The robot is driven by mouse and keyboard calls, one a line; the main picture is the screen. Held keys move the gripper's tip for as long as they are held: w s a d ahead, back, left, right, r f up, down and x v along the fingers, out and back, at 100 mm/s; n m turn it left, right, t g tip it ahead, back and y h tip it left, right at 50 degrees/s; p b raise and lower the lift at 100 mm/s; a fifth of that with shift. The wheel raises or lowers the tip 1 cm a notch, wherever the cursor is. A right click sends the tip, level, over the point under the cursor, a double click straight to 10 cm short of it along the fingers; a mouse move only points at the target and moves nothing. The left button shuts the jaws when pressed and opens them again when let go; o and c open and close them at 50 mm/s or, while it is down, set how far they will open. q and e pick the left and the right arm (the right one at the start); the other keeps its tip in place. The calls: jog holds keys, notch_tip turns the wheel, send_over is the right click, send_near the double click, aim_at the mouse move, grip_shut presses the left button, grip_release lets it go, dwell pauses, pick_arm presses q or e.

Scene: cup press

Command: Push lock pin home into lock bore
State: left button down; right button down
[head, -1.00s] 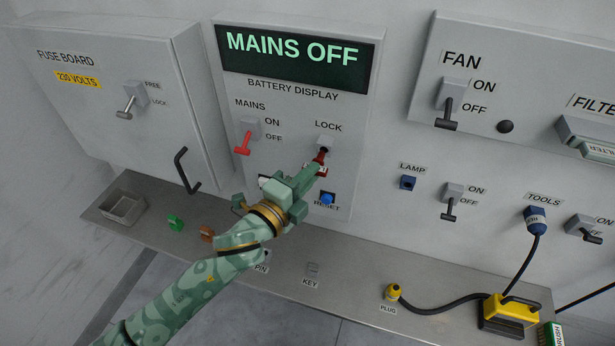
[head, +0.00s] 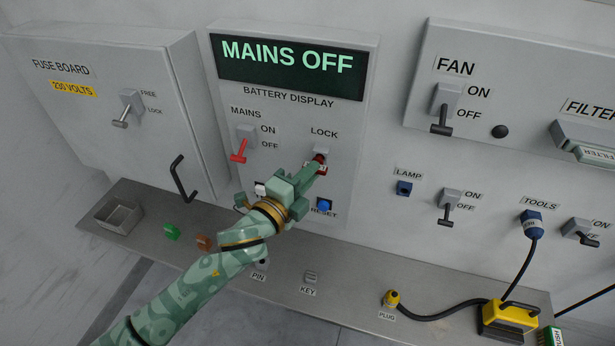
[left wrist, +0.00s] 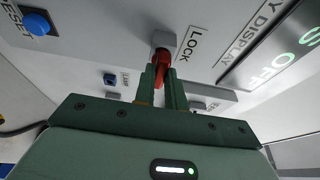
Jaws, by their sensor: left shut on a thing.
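The lock pin is red (left wrist: 161,62). In the left wrist view it stands between my left gripper's (left wrist: 161,82) two green fingers, and the fingers are shut on it. Its far end meets the grey lock block (left wrist: 166,41) under the LOCK label; how deep it sits in the bore is hidden. In the head view my left gripper (head: 312,172) reaches up to the lock block (head: 323,151), with a bit of the red pin (head: 320,158) showing at its tip. My right gripper is not in view.
The blue reset button (head: 323,206) is just below the gripper. The red mains lever (head: 239,151) is left of the lock, and the display (head: 288,66) above reads MAINS OFF. A metal shelf (head: 350,297) runs below the panel.

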pick_arm(q)
jog(key=shift+w+d, duration=0.2)
jog(key=shift+w, duration=0.3)
jog(key=c, duration=1.4)
grip_release()
jog(key=shift+o, duration=0.2)
jog(key=b+v, duration=0.1)
jog(key=v, duration=1.5)
jog(key=shift+s+a, duration=0.15)
